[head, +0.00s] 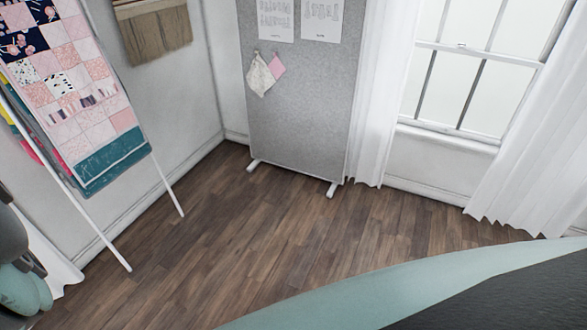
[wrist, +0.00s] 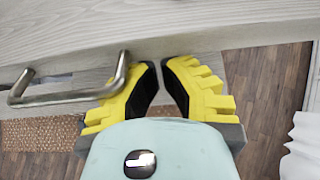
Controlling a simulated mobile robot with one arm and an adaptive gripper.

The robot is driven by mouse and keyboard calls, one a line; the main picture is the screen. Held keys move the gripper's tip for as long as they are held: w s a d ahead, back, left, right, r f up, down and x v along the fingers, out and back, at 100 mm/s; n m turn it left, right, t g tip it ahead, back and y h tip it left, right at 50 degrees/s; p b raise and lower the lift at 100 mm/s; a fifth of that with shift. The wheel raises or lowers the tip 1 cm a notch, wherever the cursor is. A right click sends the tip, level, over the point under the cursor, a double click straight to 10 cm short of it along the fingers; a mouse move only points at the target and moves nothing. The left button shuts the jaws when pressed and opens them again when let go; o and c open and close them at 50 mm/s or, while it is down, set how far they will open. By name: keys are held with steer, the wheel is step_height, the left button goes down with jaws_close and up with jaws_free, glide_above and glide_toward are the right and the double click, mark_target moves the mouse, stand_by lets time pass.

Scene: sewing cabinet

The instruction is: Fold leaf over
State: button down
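A light wood-grain panel (wrist: 90,35) spans the top of the wrist view; I cannot tell whether it is the leaf. A metal bar handle (wrist: 65,97) is fixed to pale wood below it, on the left. My gripper (wrist: 161,66), with yellow fingers and black pads, points toward the panel. Its fingers are apart, with a gap between them and nothing visibly held. The left finger is just right of the handle; I cannot tell whether they touch. The head view shows neither gripper nor panel.
In the head view, a quilt rack (head: 95,150) stands left. A grey pinboard (head: 295,110) stands at the back, with a white curtain (head: 378,100) and window beside it. The wood floor (head: 260,225) between is clear. White fabric (wrist: 300,150) shows right in the wrist view.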

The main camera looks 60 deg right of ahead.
steer(key=d+f+p+v, duration=0.1)
steer(key=v, duration=0.8)
steer(key=shift+w+d+f, duration=0.25)
steer(key=shift+w, duration=0.15)
